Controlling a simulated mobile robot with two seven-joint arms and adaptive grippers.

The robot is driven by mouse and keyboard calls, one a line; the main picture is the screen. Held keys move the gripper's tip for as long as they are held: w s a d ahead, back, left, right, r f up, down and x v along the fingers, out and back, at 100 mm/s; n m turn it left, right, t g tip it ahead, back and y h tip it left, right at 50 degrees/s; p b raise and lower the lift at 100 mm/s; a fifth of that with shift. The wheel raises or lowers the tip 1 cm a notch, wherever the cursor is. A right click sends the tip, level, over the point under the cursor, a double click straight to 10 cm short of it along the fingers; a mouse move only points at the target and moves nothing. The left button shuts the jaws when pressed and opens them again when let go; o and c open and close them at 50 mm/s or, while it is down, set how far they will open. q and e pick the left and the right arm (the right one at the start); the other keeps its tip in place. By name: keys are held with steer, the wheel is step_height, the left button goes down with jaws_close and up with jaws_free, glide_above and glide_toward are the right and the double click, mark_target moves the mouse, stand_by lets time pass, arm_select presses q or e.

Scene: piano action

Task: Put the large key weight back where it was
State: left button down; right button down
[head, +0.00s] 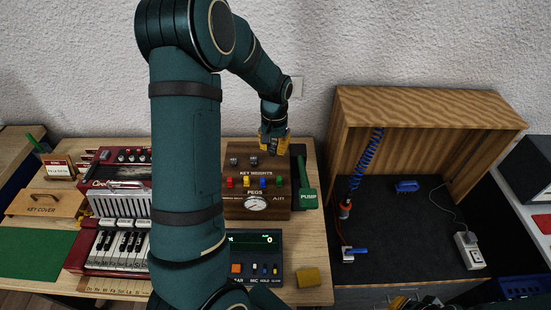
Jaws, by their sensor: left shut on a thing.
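The wooden box (235,207) has a "KEY WEIGHTS" label, with two small dark key weights (243,161) standing on its top left of my gripper. My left gripper (270,147), with yellow fingers, points down at the right end of that row. It is shut on the large key weight, which the fingers and distance mostly hide. I cannot tell whether the weight touches the box. At the bottom edge, part of my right gripper (402,302) shows, cut off by the frame; its jaws are unclear.
Coloured pegs (255,182) and a gauge (256,204) are on the box front. A keyboard (118,249) is at left, partly behind my arm. A yellow block (308,278) lies at the front.

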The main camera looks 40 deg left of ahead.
mark_target(274, 164)
arm_select(q)
steer(key=shift+w+f, duration=0.1)
steer(key=shift+f, duration=2.4)
steer(key=shift+f+b, duration=0.1)
steer(key=shift+b, duration=0.25)
steer(key=c, duration=1)
jaws_free()
steer(key=shift+r, duration=0.3)
steer(key=r+p, duration=0.1)
steer(key=r, duration=1)
steer(key=shift+w+r+p, duration=0.2)
steer(key=shift+r+p, duration=0.15)
